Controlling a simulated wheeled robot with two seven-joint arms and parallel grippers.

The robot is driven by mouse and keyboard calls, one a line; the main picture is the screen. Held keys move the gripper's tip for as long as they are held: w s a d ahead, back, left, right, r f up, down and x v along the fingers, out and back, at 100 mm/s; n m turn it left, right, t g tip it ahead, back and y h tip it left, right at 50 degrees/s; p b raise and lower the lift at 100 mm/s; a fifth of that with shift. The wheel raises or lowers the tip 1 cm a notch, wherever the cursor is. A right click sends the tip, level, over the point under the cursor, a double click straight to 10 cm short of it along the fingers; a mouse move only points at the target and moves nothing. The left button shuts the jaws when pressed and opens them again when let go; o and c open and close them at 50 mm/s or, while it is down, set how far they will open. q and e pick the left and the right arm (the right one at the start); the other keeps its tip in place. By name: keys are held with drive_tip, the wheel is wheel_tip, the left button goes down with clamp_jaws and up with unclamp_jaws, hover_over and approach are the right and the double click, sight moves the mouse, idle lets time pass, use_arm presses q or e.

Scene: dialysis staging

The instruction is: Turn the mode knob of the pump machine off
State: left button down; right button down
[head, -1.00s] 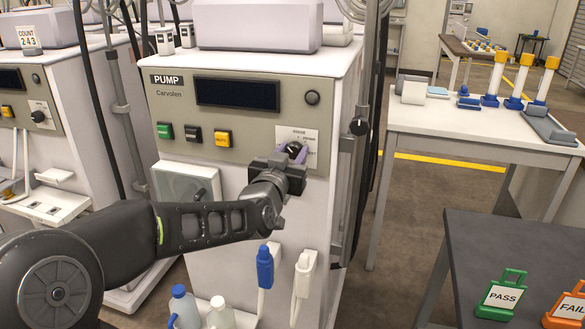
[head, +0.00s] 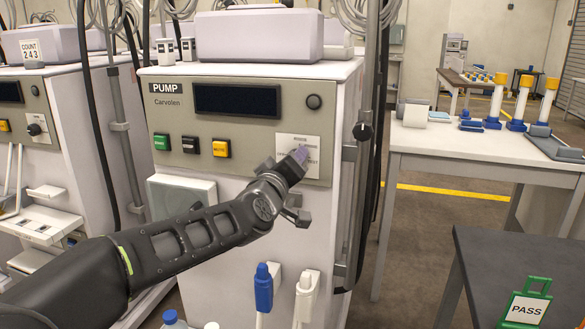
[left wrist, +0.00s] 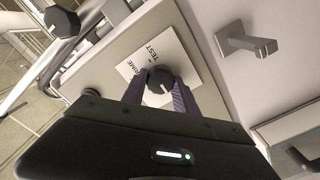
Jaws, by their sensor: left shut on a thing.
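The pump machine (head: 265,118) stands ahead, with a PUMP label, a dark display and a grey front panel. Its mode knob (left wrist: 160,80) is dark and round, set on a white label plate (head: 285,145) at the panel's lower right. In the left wrist view, TEST and another word beginning PRIME or similar show on the plate. My left gripper (left wrist: 157,95) is shut on the knob, one purple finger on each side. In the head view, my left gripper (head: 303,157) and its fingers hide the knob. My right gripper is not in view.
Green, black and yellow buttons (head: 221,148) sit left on the panel. A pole with a clamp (head: 363,131) stands close right of the machine. Blue and white connectors (head: 264,287) hang below. A white table (head: 430,140) and dark table (head: 500,260) stand right.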

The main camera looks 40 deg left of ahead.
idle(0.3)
use_arm(q)
drive_tip(key=c, duration=0.9)
unclamp_jaws()
drive_tip(key=shift+c, duration=0.2)
drive_tip(key=v, duration=0.7)
drive_tip(key=shift+s+d+p, duration=0.15)
drive_tip(key=shift+s+p, duration=0.2)
